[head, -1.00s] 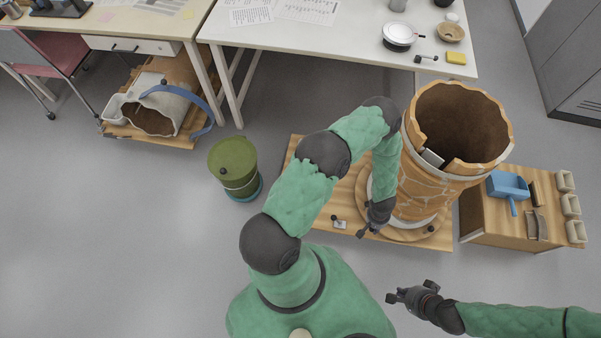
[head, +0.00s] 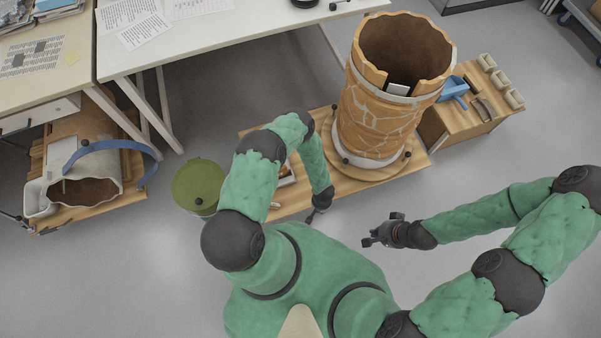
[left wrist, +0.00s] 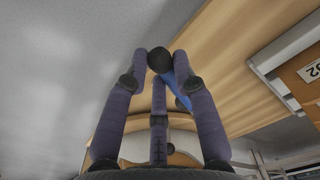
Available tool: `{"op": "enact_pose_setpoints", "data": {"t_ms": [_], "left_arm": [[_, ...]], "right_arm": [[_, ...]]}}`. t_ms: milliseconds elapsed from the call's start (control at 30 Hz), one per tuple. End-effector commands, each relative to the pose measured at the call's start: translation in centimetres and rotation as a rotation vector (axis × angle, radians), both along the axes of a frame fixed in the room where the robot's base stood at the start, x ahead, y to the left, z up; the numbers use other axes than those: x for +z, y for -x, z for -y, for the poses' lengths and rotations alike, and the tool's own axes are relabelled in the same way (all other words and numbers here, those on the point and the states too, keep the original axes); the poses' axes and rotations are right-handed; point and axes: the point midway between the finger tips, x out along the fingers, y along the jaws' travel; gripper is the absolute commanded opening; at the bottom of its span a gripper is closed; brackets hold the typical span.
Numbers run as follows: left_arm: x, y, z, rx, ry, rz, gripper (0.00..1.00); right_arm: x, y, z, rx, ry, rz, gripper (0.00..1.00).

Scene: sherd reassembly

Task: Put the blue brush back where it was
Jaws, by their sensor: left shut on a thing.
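My left gripper (left wrist: 165,70) is shut on a slim blue piece, the blue brush (left wrist: 177,84), in the left wrist view; a dark round knob sits by the fingertips. In the head view my left gripper (head: 314,215) points down at the front edge of the low wooden platform (head: 262,212), left of the tall vessel; the brush cannot be made out there. My right gripper (head: 376,240) has its fingers apart, empty, over the floor in front of the platform.
The cracked vessel (head: 372,120) stands on a round turntable. At right, a wooden cabinet (head: 450,135) bears a blue dustpan (head: 454,87), dark tools and several pale cups. A green bin (head: 199,184) stands left of the platform. A partly hidden tray (head: 287,176) lies behind my left arm.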

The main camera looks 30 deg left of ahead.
Motion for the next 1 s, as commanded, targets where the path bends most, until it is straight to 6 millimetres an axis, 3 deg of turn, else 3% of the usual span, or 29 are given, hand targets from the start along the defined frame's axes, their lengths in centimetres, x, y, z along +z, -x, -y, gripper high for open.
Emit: {"op": "enact_pose_setpoints", "data": {"t_ms": [200,400,733,1000], "left_arm": [[-2.5,-0.1,-4.8,0.005,-0.001,0.000,0.00],[-5.8,-0.1,-7.2,0.004,0.000,-0.001,0.00],[-7.5,-0.2,-8.8,0.001,0.000,0.000,0.00],[-10.9,-0.2,-9.1,0.000,0.001,-0.001,0.00]], "right_arm": [[-1.8,0.0,0.0,0.000,0.000,-0.001,0.00],[-3.5,0.1,0.0,0.000,0.000,-0.001,0.00],[-4.4,0.1,0.0,0.000,0.000,-0.001,0.00],[-6.0,0.0,0.0,0.000,0.000,-0.001,0.00]]}}
